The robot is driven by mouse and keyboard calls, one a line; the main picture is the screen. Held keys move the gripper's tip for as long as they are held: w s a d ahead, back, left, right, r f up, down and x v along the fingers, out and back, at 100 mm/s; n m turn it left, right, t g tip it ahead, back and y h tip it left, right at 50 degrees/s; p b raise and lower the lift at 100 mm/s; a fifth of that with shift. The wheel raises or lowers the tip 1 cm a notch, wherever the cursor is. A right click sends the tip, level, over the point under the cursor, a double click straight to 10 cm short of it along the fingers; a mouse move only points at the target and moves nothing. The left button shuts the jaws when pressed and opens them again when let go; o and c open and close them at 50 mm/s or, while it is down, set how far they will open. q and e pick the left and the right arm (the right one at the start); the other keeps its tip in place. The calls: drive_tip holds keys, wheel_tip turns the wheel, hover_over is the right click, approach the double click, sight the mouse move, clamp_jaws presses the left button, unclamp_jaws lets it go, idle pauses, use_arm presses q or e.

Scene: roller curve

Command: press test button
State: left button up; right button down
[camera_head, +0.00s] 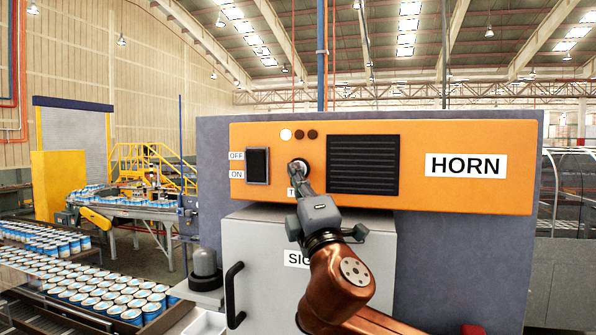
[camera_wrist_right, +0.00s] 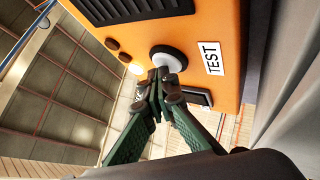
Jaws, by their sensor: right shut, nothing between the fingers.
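The orange HORN panel (camera_head: 420,190) is on a grey housing. In the wrist view the closed fingertips (camera_wrist_right: 163,78) overlap the button's near edge. They are touching it or very close; I cannot tell whether it is pressed in. My left gripper is not in view.
An OFF/ON switch (camera_head: 257,166) sits left of the button and a black grille (camera_head: 363,165) right. Above are one bright lamp (camera_head: 285,134) and two dark ones. A grey box (camera_head: 263,235) with a black handle (camera_head: 233,295) juts out below. Cans (camera_head: 90,285) stand at left.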

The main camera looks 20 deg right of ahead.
drive_tip(key=shift+s+a, duration=0.4)
drive_tip(key=shift+s, duration=0.2)
drive_tip(key=s+a, duration=0.1)
drive_tip(key=s+b, duration=0.1)
drive_tip(key=s+a, duration=0.1)
drive_tip(key=s, duration=0.1)
drive_tip(key=shift+a+b, duration=0.3)
drive_tip(key=shift+a, duration=0.05)
idle(0.6)
